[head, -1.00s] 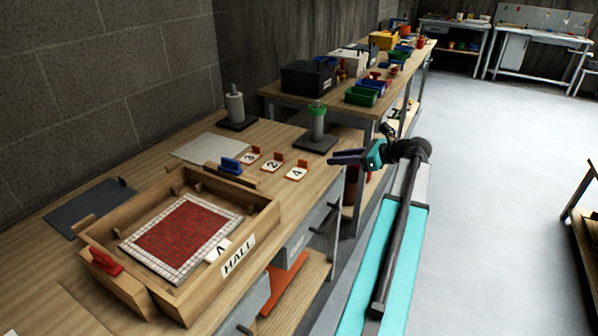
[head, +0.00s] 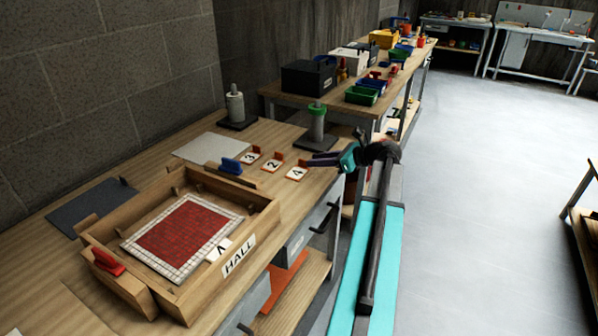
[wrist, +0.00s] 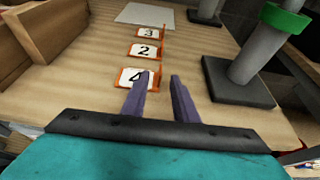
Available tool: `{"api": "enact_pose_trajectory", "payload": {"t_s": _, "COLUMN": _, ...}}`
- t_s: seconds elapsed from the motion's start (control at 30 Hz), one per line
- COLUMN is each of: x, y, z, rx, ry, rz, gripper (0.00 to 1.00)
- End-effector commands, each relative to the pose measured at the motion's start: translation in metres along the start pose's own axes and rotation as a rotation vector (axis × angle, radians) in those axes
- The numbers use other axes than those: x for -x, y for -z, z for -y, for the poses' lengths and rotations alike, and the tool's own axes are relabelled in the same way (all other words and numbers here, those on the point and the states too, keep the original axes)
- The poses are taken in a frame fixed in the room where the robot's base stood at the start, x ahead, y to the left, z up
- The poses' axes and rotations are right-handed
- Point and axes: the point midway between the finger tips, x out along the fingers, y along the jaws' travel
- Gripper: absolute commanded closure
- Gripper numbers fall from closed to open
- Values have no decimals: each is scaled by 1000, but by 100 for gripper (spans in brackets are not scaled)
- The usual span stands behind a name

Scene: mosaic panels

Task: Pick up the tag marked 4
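The tag marked 4 (head: 296,173) is a white card on an orange base with a raised orange back edge. It lies flat near the table's right edge, in front of the tags marked 2 (head: 272,165) and 3 (head: 250,157). My gripper (head: 312,160) is just right of tag 4, above the table edge.
A wooden tray (head: 105,283) marked HALL holds a red mosaic panel (head: 185,235) and a tag reading V or A. A blue-handled tool (head: 231,166) lies beside the tags. A post with a green ring (head: 317,122) on a dark base stands behind my gripper.

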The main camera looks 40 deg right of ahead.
Motion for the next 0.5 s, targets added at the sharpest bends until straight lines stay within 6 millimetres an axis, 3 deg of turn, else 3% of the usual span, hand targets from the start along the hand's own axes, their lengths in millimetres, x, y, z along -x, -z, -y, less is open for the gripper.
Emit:
{"api": "enact_pose_trajectory", "payload": {"t_s": 0.23, "x": -5, "y": 0, "z": 0, "rx": 0, "ry": 0, "rz": 0, "gripper": 73}}
{"api": "enact_pose_trajectory", "payload": {"t_s": 0.5, "x": -34, "y": 0, "z": 1, "rx": 0, "ry": -2, "rz": 0, "gripper": 73}}
